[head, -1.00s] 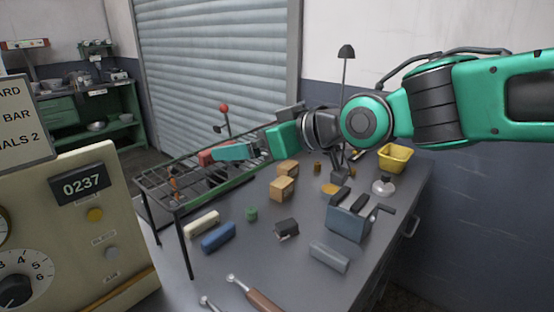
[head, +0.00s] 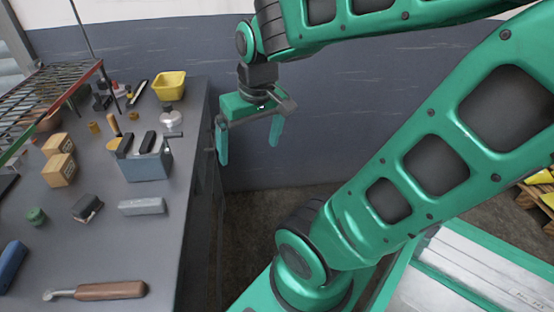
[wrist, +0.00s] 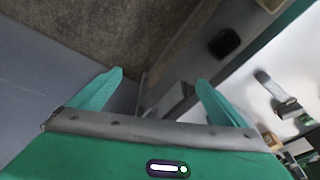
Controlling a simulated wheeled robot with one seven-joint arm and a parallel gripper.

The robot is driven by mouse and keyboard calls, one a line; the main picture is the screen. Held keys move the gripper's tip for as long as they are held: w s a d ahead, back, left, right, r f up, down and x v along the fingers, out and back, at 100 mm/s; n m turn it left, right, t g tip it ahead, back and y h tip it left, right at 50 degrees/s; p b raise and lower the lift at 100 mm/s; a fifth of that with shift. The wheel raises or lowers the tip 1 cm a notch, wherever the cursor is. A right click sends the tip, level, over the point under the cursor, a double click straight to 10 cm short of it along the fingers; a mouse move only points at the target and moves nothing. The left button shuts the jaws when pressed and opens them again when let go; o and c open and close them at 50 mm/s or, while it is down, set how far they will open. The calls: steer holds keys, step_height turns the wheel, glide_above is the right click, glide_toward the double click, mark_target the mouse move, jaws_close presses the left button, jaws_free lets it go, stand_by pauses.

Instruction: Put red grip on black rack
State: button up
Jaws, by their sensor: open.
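My gripper (head: 248,151) is open and empty, fingers pointing down, in the air beyond the right edge of the workbench. In the wrist view my gripper (wrist: 160,77) has its two green fingers apart with nothing between them. A dark wire rack (head: 40,92) with a green front edge stands on the bench at the far left of the head view, partly cut off. I cannot make out a red grip for certain in either current view.
The bench (head: 110,245) holds two wooden blocks (head: 59,170), a blue-grey holder (head: 145,165), a yellow bin (head: 169,86), a grey block (head: 142,206), a brown-handled tool (head: 110,290) and a blue block (head: 12,264). A wall stands behind my gripper.

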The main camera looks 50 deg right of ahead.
steer(key=s+d+f+m+g, duration=0.1)
steer(key=s+d+m+g, duration=0.1)
steer(key=s, duration=0.7)
steer(key=shift+s+d+f+m+g+y, duration=0.2)
steer(key=shift+d+f+m+g+y, duration=0.15)
steer(key=shift+m, duration=0.25)
